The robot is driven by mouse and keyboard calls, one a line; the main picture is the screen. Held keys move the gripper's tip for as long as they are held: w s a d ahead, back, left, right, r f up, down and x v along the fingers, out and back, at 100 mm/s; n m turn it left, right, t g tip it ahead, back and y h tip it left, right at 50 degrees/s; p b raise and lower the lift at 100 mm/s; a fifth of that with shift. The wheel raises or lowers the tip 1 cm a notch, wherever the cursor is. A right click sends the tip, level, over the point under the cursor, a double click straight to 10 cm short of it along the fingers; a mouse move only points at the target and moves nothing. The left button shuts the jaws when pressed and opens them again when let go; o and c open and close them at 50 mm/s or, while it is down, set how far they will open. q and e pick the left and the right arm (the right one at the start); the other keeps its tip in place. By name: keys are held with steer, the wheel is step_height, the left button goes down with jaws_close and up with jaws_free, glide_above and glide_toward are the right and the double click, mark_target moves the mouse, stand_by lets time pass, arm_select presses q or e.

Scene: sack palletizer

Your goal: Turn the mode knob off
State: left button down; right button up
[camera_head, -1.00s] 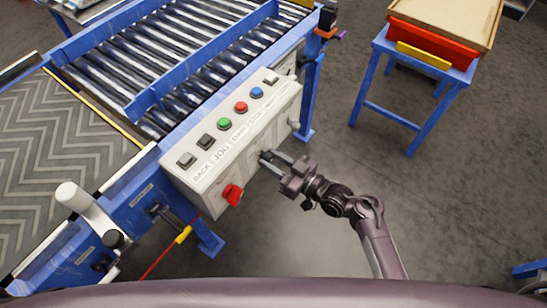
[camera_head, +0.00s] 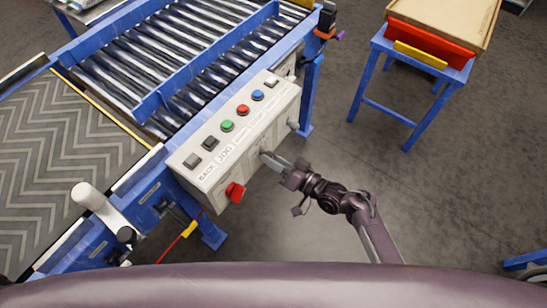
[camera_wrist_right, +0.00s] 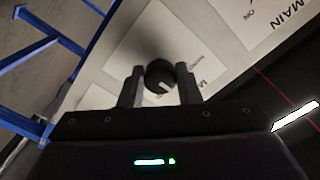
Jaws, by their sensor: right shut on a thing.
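The mode knob (camera_wrist_right: 160,74) is a round black knob with a white pointer mark, on the pale front face of the control box (camera_head: 215,190). In the wrist view it sits between the two fingers of my right gripper (camera_wrist_right: 160,88), which are shut on it. In the head view my right gripper (camera_head: 267,157) reaches the front of the box from the right, and its fingers mostly hide the knob. The printed labels around the knob are partly covered and hard to read. My left gripper is not in view.
A red rotary switch (camera_head: 235,192) is on the same face, left of my gripper. The box top has green (camera_head: 228,125), red (camera_head: 243,110) and blue (camera_head: 257,95) buttons and dark switches. The roller conveyor (camera_head: 180,75) is behind. A blue stand (camera_head: 385,110) is at right.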

stand_by(0.4)
steer(key=o, duration=1)
steer(key=shift+c, duration=0.2)
steer(key=v, duration=0.7)
steer(key=shift+s+d, duration=0.2)
steer(key=shift+d, duration=0.15)
